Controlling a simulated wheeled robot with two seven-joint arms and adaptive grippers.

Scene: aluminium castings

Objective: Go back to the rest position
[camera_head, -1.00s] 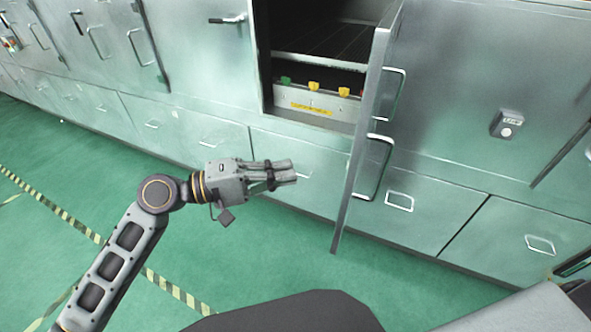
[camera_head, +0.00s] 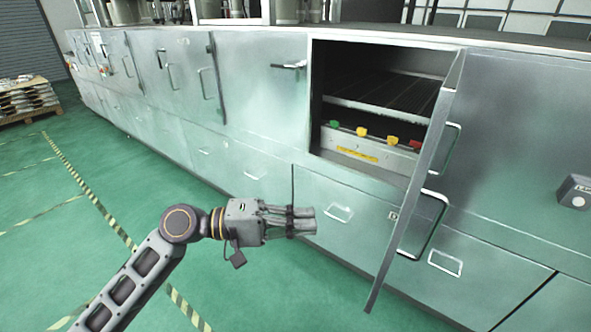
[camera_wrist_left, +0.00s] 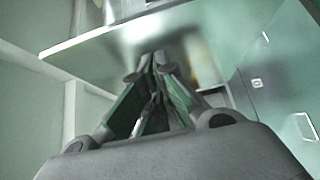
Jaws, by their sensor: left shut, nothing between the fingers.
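My left gripper (camera_head: 302,221) is shut and empty in the head view. It is held out over the green floor, in front of the lower drawers and left of the open cabinet door (camera_head: 421,190). In the left wrist view its fingers (camera_wrist_left: 158,65) lie together with nothing between them. A pale metal panel (camera_wrist_left: 120,32) lies beyond the fingertips there. My right gripper is in neither current view.
The open cabinet (camera_head: 312,110) shows a dark rack and a panel with green, yellow and red knobs (camera_head: 362,132). The door juts out into the room. A loaded pallet (camera_head: 28,98) stands far left. The green floor (camera_head: 60,220) at left is clear, with striped tape.

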